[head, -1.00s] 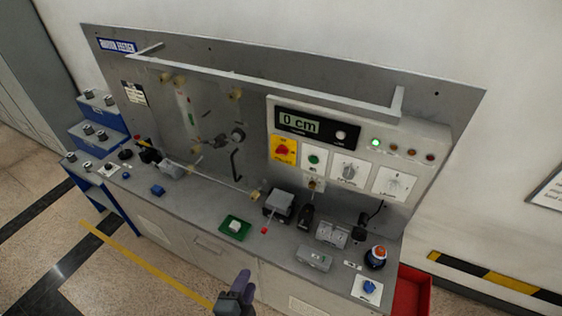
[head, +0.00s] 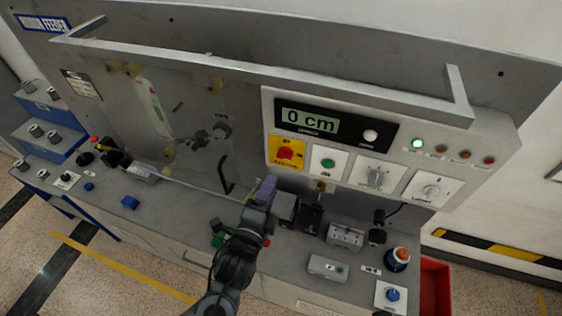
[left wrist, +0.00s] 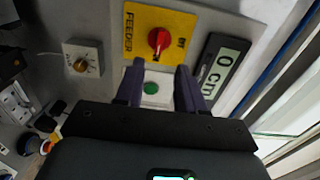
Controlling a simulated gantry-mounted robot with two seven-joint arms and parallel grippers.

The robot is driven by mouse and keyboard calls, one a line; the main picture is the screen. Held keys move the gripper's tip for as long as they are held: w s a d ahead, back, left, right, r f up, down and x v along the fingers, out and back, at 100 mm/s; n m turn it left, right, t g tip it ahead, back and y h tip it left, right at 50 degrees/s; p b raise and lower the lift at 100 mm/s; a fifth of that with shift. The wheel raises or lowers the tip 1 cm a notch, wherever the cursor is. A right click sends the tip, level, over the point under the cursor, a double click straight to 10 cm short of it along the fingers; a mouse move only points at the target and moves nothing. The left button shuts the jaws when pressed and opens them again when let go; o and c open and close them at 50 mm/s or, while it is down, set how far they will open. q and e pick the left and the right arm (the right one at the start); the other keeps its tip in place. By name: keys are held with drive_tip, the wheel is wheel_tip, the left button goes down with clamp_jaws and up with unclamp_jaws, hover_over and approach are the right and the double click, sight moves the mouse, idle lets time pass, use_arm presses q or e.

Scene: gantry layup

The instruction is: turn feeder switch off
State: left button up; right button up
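The feeder switch is a red rotary knob (head: 286,153) on a yellow plate (head: 275,160), left of centre on the control panel and under the display. In the left wrist view the red knob (left wrist: 158,41) sits on the yellow plate (left wrist: 138,32), which is lettered FEEDER. My left gripper (head: 266,187) is in front of the panel, below the switch in the head view. In the left wrist view its two dark purple fingers (left wrist: 160,76) are apart with nothing between them, and the knob is beyond the tips, not touched. My right gripper is not in view.
A display (head: 307,121) reads 0 cm, and a green lamp (head: 417,143) is lit. A green button (head: 327,163) and two white dials (head: 376,178) are beside the switch. A metal rail (head: 270,75) runs above. Boxes and a red-topped button (head: 402,254) stand on the bench.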

sight(283, 159)
use_arm(q)
drive_tip(key=p+x, duration=0.1)
drive_tip(key=x, duration=0.8)
drive_tip(key=shift+p, duration=0.4)
clamp_jaws()
